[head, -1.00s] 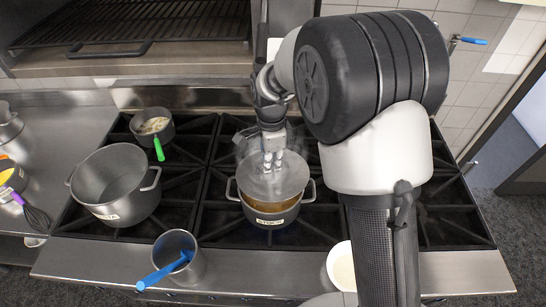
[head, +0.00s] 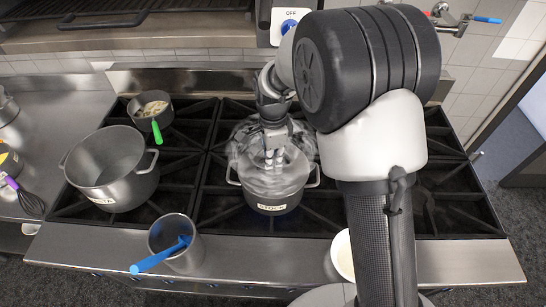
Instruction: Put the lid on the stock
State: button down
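The stock pot (head: 272,206), a grey pot with two side handles and a label reading STOCK, stands on the middle of the stove. The round grey lid (head: 262,184) is over its mouth and hides the contents. Steam blurs the lid's edge, so I cannot tell whether it rests fully on the rim. My gripper (head: 274,163) points down at the middle of the lid, its fingers close together on the lid's handle, which is mostly hidden.
A large pot labelled PASTA (head: 112,178) stands left of the stock. Behind it is a small pan (head: 147,110) with a green handle. A grey container (head: 172,243) with a blue-handled utensil and a pale bowl (head: 343,258) are at the front edge.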

jog(key=c, duration=1.7)
grip_release()
jog(key=shift+o, duration=0.2)
jog(key=shift+r, duration=0.1)
